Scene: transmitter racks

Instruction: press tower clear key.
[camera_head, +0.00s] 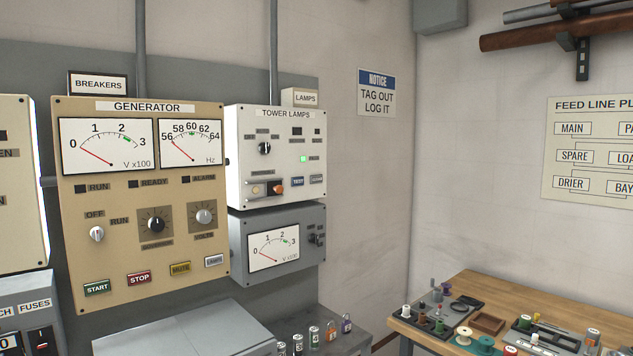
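The white Tower Lamps panel (284,132) is mounted on the wall right of the generator panel. Along its lower edge are a blue key (298,182) that seems to read TEST and a grey key (316,180) beside it. The grey key's label is too small to read, so I cannot tell for sure that it is the clear key. An orange switch or knob (276,187) sits left of them. A green lamp (303,158) is lit, and a black knob (264,148) is at upper left. My gripper is not in view.
The beige generator panel (140,189) stands close on the left, and a grey meter box (310,216) hangs just below. Several small cylinders and padlocks stand on a grey surface (281,324) underneath. A wooden bench (534,298) with spools is at right.

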